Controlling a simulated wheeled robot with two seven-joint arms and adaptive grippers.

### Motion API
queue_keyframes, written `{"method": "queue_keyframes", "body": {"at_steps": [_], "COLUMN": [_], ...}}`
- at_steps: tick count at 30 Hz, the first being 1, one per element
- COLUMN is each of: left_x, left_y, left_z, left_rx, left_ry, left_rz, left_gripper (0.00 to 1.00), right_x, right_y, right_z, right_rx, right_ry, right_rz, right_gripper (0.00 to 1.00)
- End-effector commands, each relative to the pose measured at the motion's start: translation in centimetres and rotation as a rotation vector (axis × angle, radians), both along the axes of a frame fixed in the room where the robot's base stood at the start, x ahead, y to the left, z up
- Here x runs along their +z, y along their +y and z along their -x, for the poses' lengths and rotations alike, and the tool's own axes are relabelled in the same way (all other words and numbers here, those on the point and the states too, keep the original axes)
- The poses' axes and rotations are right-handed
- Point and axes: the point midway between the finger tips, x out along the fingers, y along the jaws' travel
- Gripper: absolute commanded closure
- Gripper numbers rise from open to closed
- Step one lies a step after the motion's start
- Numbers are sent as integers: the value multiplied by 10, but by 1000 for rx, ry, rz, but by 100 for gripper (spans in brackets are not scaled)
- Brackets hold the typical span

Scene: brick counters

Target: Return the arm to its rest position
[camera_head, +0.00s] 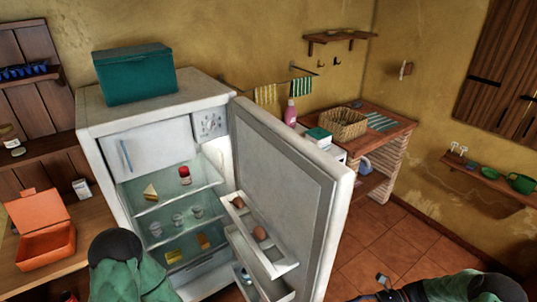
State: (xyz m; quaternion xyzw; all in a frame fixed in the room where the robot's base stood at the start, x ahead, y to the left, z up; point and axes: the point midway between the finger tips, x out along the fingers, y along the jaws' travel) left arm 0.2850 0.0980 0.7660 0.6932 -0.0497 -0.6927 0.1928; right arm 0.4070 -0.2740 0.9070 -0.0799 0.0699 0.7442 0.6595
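My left arm (125,275) shows at the bottom left, in front of the open fridge, as a dark round joint and green links. Its gripper is not in view. My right arm (450,288) lies low along the bottom right edge, over the tiled floor. Part of what looks like my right gripper (383,282) shows at its left end, cut off by the frame edge. I cannot tell whether it is open or shut. No object is seen held.
The white fridge (95,115) stands open, its door (285,160) swung right. An orange open box (45,245) sits on the wooden counter at left. A teal box (135,75) is on the fridge. A brick counter (390,160) stands behind. Tiled floor (400,240) is clear at right.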

Motion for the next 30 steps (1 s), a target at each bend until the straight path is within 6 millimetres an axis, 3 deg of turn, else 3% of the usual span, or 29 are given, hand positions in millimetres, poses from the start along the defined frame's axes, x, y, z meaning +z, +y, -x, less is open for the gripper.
{"method": "queue_keyframes", "body": {"at_steps": [8, 12, 18, 24, 30], "left_x": [-9, -14, -21, -29, -34], "left_y": [0, 0, 0, 0, 0], "left_z": [-1, 0, 0, 0, -1], "left_rx": [0, 0, 0, 0, 0], "left_ry": [-1, -1, -1, -1, -1], "left_rz": [0, 0, 0, 0, 0], "left_gripper": [60, 60, 60, 60, 60], "right_x": [-73, -115, -160, -183, -184], "right_y": [61, 91, 119, 142, 162], "right_z": [29, 54, 86, 109, 119], "right_rx": [148, 274, 467, 648, 771], "right_ry": [-84, -194, -412, -693, -970], "right_rz": [231, 384, 568, 699, 769], "right_gripper": [49, 49, 49, 49, 49]}}
